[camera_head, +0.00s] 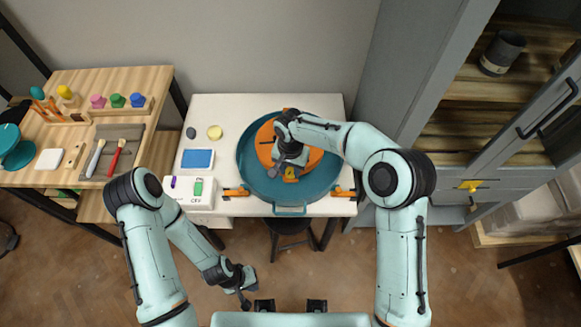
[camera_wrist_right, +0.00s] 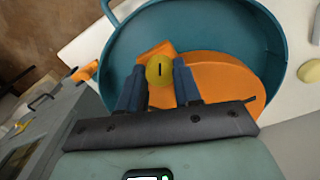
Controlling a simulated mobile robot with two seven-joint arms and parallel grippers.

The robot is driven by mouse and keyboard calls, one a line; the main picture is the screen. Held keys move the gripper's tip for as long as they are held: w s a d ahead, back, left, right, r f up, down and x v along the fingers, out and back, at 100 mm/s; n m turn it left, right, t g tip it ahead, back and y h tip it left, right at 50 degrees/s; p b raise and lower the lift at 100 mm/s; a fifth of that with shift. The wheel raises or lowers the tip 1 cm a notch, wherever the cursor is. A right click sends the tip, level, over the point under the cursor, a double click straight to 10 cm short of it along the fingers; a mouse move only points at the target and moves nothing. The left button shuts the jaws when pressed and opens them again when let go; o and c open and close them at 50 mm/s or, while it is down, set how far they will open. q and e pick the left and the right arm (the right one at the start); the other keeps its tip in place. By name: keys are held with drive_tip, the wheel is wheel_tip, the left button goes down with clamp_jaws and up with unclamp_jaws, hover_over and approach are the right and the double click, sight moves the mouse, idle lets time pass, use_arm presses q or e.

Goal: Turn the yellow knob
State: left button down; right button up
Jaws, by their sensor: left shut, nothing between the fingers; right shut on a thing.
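The yellow knob (camera_wrist_right: 159,70) has a dark slot mark on its face and sits at an orange block beside an orange disc (camera_wrist_right: 215,80) in the teal basin (camera_wrist_right: 115,70). In the head view the knob (camera_head: 291,172) shows at the front edge of the disc (camera_head: 265,140), inside the basin (camera_head: 246,170). My right gripper (camera_wrist_right: 159,67) is shut on the knob, one dark finger on each side; it also shows in the head view (camera_head: 285,170), where my arm covers part of the disc. My left gripper (camera_head: 243,299) is shut and empty, low in front of the table.
The white table (camera_head: 225,107) carries a blue-topped scale (camera_head: 198,159), a box with a green switch (camera_head: 198,188) and orange clamps (camera_head: 236,192) by the basin. A wooden bench (camera_head: 95,80) with brushes stands left. A grey cabinet (camera_head: 410,100) stands close on the right.

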sight(291, 171)
drive_tip(key=n, duration=0.3)
drive_tip(key=shift+n+p, duration=0.3)
drive_tip(key=shift+p, duration=0.05)
use_arm(q)
drive_tip(key=shift+w+r+p, duration=0.35)
drive_tip(key=shift+w+r, duration=0.5)
drive_tip(key=shift+r, duration=0.15)
use_arm(e)
drive_tip(key=shift+n, duration=1.8)
drive_tip(key=o, duration=1)
drive_tip(key=shift+o, duration=0.2)
use_arm(q)
drive_tip(key=shift+w+r+p, duration=0.35)
drive_tip(key=shift+w+r, duration=0.15)
use_arm(e)
wheel_tip(291, 171, up, 13)
drive_tip(key=shift+r, duration=0.2)
